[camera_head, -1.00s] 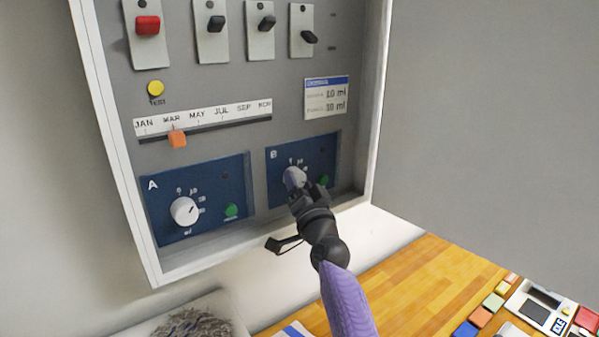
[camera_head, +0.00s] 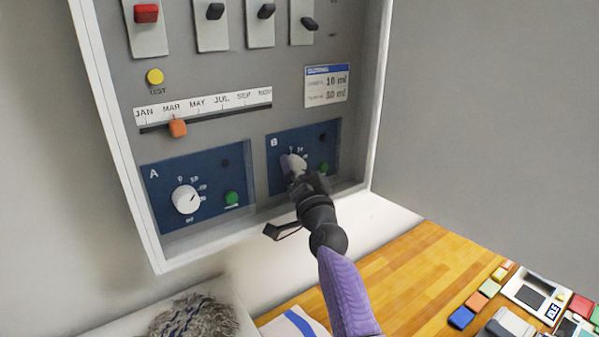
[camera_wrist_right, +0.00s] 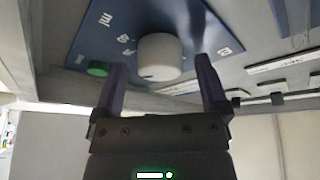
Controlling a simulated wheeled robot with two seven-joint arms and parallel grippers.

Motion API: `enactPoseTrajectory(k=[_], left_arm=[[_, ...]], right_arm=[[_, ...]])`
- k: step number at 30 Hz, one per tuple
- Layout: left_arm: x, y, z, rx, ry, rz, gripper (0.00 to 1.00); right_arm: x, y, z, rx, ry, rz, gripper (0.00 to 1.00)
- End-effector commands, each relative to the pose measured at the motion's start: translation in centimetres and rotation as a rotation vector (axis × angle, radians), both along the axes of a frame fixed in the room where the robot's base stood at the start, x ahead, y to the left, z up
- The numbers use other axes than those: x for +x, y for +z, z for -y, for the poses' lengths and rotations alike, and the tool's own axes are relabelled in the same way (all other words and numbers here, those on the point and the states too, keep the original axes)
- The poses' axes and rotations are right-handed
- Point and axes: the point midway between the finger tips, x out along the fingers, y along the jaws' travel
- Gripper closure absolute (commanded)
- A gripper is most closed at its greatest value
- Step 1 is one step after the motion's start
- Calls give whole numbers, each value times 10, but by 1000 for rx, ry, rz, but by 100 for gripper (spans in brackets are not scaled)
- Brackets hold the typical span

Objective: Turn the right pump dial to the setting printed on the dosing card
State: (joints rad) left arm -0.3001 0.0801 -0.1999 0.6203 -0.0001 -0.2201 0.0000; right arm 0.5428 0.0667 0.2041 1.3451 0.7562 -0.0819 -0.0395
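The right pump dial (camera_head: 294,163) is a white knob on blue panel B (camera_head: 275,180), partly hidden in the head view. My right gripper (camera_head: 297,177) is at this dial. In the right wrist view my open right gripper (camera_wrist_right: 162,75) has a finger on each side of the dial (camera_wrist_right: 160,57), with a small gap showing on both sides. The dial's setting cannot be read. The dosing card (camera_head: 326,86) is white with a blue header. Its upper line reads 10 ml; its lower line looks like 30 ml but is blurred. My left gripper is not in view.
Panel A's white dial (camera_head: 186,199) and green button (camera_head: 232,198) are to the left. Panel B's green button (camera_head: 323,168) is close to my right gripper. An orange slider (camera_head: 177,127), a yellow button (camera_head: 154,77) and several switches sit above. A wooden table (camera_head: 400,285) lies below.

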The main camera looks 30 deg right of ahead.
Motion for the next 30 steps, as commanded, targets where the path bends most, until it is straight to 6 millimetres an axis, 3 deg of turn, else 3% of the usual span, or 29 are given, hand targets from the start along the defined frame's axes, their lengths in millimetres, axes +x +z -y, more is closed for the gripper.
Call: enactPoseTrajectory(k=[7, 15, 19, 30], left_arm=[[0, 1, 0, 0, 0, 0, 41], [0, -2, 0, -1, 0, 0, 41], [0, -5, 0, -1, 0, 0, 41], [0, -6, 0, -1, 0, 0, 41]], right_arm=[[-11, -4, -3, 3, 2, -1, 6], [-68, -21, -11, 1, 0, -2, 6], [-86, -25, -14, -1, -1, -1, 6], [-95, -26, -16, 0, 0, 0, 6]])
